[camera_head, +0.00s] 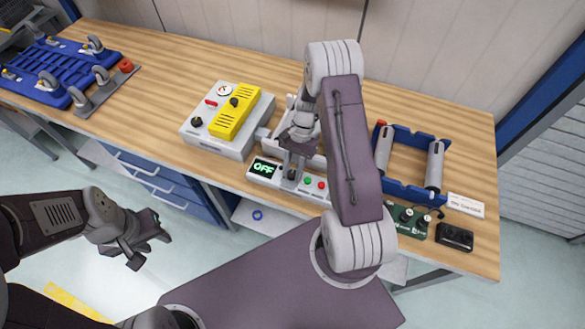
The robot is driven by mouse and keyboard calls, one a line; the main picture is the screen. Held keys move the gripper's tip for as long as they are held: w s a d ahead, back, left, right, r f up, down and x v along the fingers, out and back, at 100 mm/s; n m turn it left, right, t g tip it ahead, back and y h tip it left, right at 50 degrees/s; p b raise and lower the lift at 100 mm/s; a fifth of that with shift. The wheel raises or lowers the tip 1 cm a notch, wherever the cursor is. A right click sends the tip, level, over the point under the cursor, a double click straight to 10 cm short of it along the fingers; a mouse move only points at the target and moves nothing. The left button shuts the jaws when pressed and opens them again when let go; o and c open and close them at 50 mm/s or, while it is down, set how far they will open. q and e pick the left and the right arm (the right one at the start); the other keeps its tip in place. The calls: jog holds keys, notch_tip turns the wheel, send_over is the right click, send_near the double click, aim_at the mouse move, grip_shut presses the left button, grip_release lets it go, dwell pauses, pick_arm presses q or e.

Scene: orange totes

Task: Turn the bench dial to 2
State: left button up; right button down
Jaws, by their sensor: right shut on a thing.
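The bench dial (290,175) is a small dark knob on a pale control box (312,189) at the front edge of the wooden bench. The box's green display (264,169) reads OFF, and green and red buttons sit right of the dial. My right gripper (291,169) comes down from above and is shut on the dial; its fingers hide much of the knob and any marks around it. My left gripper (152,248) hangs over the floor in front of the bench, with its fingers apart and empty.
A grey box with a yellow panel (232,112) stands left of the control box. A blue frame with grey cylinders (408,187), a green board (409,222) and a black box (455,236) lie to the right. Blue racks (60,68) fill the far left.

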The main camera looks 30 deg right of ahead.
dwell(0.3)
jog(key=c, duration=1.1)
grip_release()
jog(key=b+v, duration=0.1)
jog(key=v, duration=0.8)
